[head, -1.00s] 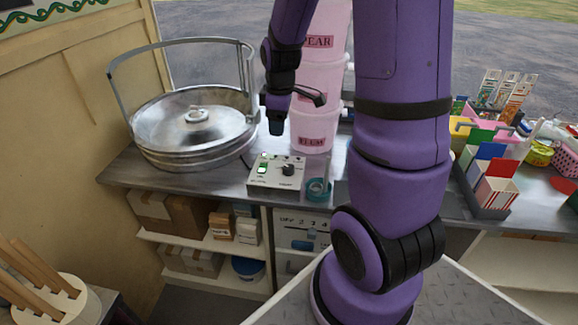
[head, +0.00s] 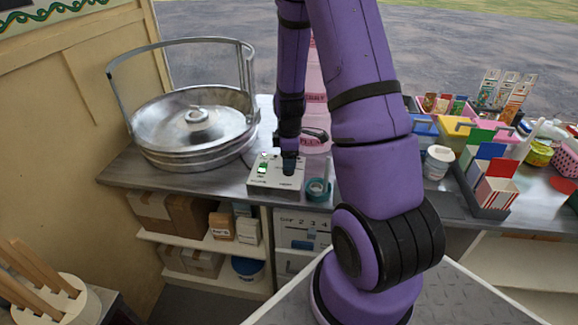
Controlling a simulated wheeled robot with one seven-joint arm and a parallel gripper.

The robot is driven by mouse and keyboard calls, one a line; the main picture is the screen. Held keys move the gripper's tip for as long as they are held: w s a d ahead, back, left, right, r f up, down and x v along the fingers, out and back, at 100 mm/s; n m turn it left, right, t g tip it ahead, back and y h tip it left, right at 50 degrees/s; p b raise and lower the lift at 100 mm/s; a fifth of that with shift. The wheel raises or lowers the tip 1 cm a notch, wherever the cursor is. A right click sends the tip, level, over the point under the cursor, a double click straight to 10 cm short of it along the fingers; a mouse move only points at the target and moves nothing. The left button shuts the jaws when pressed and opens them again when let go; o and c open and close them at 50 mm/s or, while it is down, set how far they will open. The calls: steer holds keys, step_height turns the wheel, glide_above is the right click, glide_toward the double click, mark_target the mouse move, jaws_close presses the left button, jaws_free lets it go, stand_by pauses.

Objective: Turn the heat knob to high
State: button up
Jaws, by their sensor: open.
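The control box (head: 275,186) is a small pale box on the metal counter, with a lit green switch (head: 263,168) on its left side. My gripper (head: 289,168) points down over the right part of the box top, where the heat knob is. It hides the knob, and I cannot tell whether it touches it. The jaws are open, but the gap between the fingers is too small to make out here.
A large metal floss pan (head: 190,150) with a tall rail stands left of the box. A teal tape roll (head: 318,189) sits close to the box's right side. Pink tubs (head: 316,140) stand behind my arm. Striped cartons (head: 497,190) are at the right.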

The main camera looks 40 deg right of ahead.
steer(key=shift+w+d+f, duration=0.1)
steer(key=shift+f, duration=1.85)
steer(key=c, duration=0.9)
